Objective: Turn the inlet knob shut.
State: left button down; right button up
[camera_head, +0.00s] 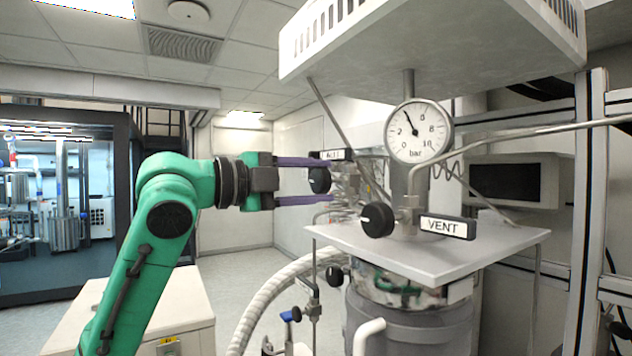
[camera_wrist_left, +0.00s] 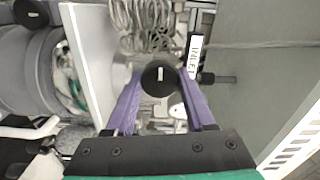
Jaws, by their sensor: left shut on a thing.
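The inlet knob (camera_head: 319,180) is round and black, on the fittings left of the reactor's top plate. In the left wrist view the knob (camera_wrist_left: 160,77) faces the camera, its white mark lined up with the picture's vertical. My left gripper (camera_head: 322,182) has purple fingers, one above and one below the knob in the head view. It is shut on the knob; the wrist view shows a finger (camera_wrist_left: 161,82) on either side. The label (camera_head: 336,154) is partly covered by the upper finger; in the wrist view the INLET label (camera_wrist_left: 193,54) reads clearly. My right gripper is out of view.
The black vent knob (camera_head: 377,219) and VENT label (camera_head: 447,227) stand right of the inlet knob, above the reactor's grey top plate (camera_head: 490,243). A pressure gauge (camera_head: 418,132) rises above them. Another black knob (camera_head: 334,275) and a white ribbed hose (camera_head: 262,300) are lower down.

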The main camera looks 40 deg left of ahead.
pick_arm(q)
jog(key=shift+c, duration=1.3)
grip_release()
jog(key=shift+s+a+f+b, duration=0.1)
jog(key=shift+s+b, duration=0.25)
jog(key=shift+s, duration=0.05)
jog(key=b+v, duration=0.4)
jog(key=v, duration=0.9)
jog(key=shift+s, duration=0.4)
